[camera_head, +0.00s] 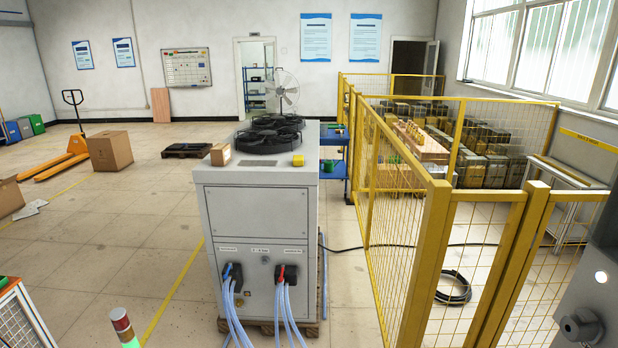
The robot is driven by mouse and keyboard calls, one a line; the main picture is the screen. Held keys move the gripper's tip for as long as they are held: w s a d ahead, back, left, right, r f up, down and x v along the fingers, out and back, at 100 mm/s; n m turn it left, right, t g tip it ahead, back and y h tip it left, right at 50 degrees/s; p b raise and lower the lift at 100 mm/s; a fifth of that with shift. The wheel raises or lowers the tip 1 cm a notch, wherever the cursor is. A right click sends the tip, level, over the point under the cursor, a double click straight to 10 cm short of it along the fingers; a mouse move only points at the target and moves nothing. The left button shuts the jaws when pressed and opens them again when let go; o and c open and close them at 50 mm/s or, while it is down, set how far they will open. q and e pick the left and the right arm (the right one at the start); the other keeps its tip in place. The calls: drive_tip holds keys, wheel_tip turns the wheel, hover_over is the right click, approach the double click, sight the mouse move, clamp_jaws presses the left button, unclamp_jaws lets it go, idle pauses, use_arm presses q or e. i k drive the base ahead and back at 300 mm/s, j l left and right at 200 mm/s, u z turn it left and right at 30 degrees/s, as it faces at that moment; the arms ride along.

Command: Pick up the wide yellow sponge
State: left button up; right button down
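A small yellow block (298,160), which looks like the sponge, sits on the top of the grey machine cabinet (260,255), near its right edge. It is too small in view to tell its exact width or texture. Neither my left nor my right gripper shows in the head view. Nothing is seen touching the yellow block.
Black fans (262,140) and a small cardboard box (221,154) share the cabinet top. Blue hoses (287,310) hang from its front. A yellow mesh fence (400,220) stands to the right. A signal light (121,322) stands front left. The floor left of the cabinet is mostly clear.

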sight(299, 160)
drive_tip(key=i+u, duration=0.25)
drive_tip(key=i, duration=0.45)
drive_tip(key=i+u, duration=0.2)
drive_tip(key=i, duration=0.55)
drive_tip(key=i+l+u, duration=0.25)
drive_tip(key=i, duration=0.45)
